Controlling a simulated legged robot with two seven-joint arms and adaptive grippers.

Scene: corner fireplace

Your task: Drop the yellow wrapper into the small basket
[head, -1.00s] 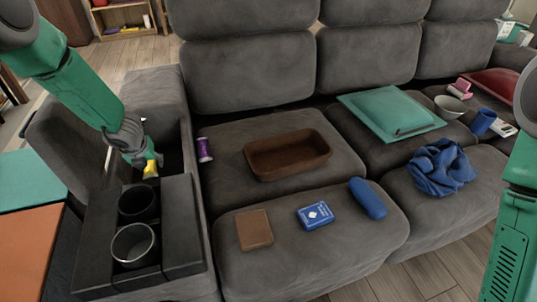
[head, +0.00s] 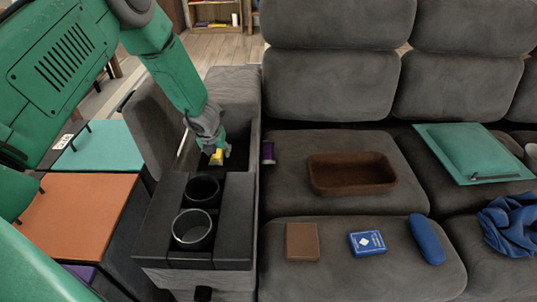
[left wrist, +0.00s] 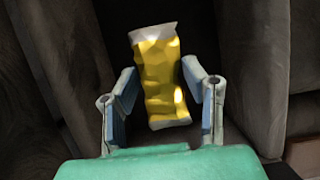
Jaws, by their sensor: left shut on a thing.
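The yellow wrapper (head: 217,157) is crumpled, with whitish ends. My left gripper (head: 220,151) is shut on it and holds it over the open storage compartment of the sofa's console, behind the cup holders. In the left wrist view the wrapper (left wrist: 161,80) stands between the two fingers of the left gripper (left wrist: 160,100). The small basket (head: 350,188) appears to be the brown rectangular one on the sofa seat, right of the gripper and apart from it. It looks empty. My right gripper is not in view.
The console has two cup holders (head: 192,229). A brown square (head: 302,241), blue card box (head: 367,243), blue case (head: 426,239), blue cloth (head: 512,222) and green cushion (head: 473,152) lie on the seats.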

